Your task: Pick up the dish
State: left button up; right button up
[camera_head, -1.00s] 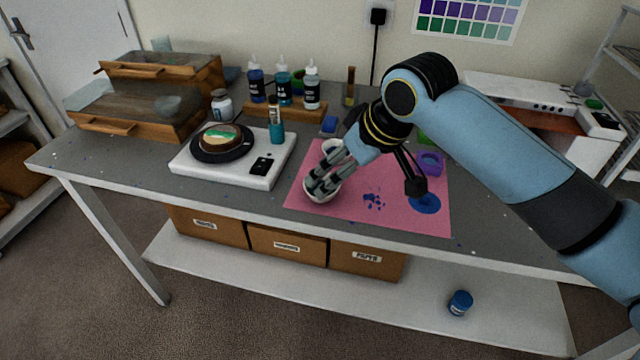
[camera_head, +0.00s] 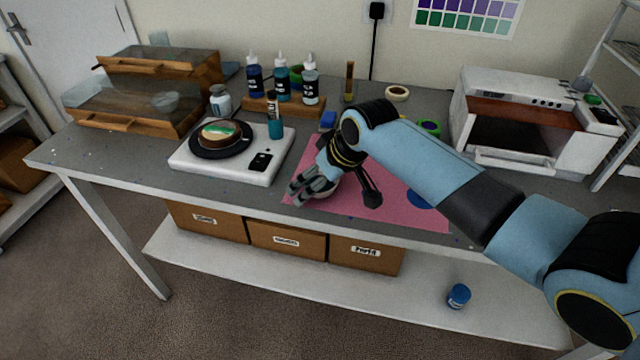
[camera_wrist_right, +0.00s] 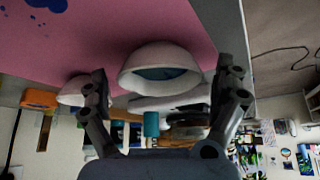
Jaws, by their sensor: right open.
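A white round dish (camera_head: 326,193) stands on the pink mat (camera_head: 375,212), mostly hidden behind my right gripper in the head view. My right gripper (camera_head: 305,188) is low over the mat's left part, fingers pointing down and left. In the right wrist view the white dish (camera_wrist_right: 150,54), with something blue inside, shows between the two spread fingers of the right gripper (camera_wrist_right: 160,80). Contact with the dish cannot be told. A second white vessel (camera_wrist_right: 72,92) is partly behind the left finger in that view. My left gripper is not in view.
A white scale (camera_head: 225,176) with a dark round plate stands left of the mat, a teal bottle (camera_head: 275,125) at its back corner. Dropper bottles (camera_head: 311,88) stand on a wooden rack behind. A white oven-like box (camera_head: 540,105) is at the right. The table's front edge is close.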

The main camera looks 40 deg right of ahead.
jog(key=c, duration=1.3)
jog(key=shift+r, duration=0.1)
